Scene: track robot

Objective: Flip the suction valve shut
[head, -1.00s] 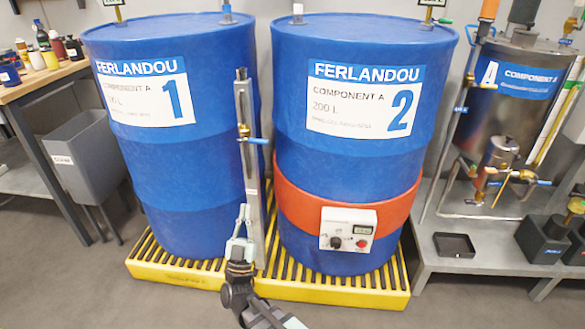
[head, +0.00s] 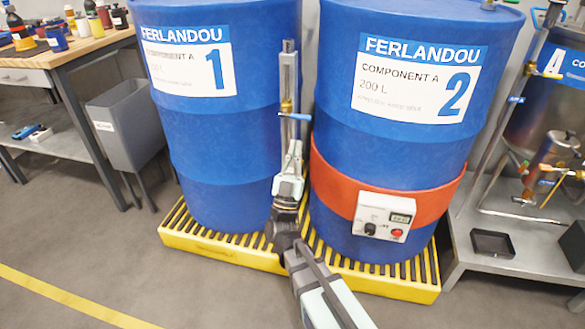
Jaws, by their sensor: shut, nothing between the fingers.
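A valve with a blue lever (head: 295,116) sits on the grey upright post (head: 288,75) between the two blue drums. The lever lies roughly level and points right. My gripper (head: 294,147) is shut and empty, pointing up just below the lever, in front of the post. A small gap seems to show between fingertips and lever, but I cannot tell their depth apart. My gripper hides the lower post.
Drum 1 (head: 215,130) and drum 2 (head: 400,140) stand close on both sides, on a yellow slatted pallet (head: 215,245). Drum 2 has an orange band with a control box (head: 384,217). A grey bin (head: 128,130) and workbench stand left.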

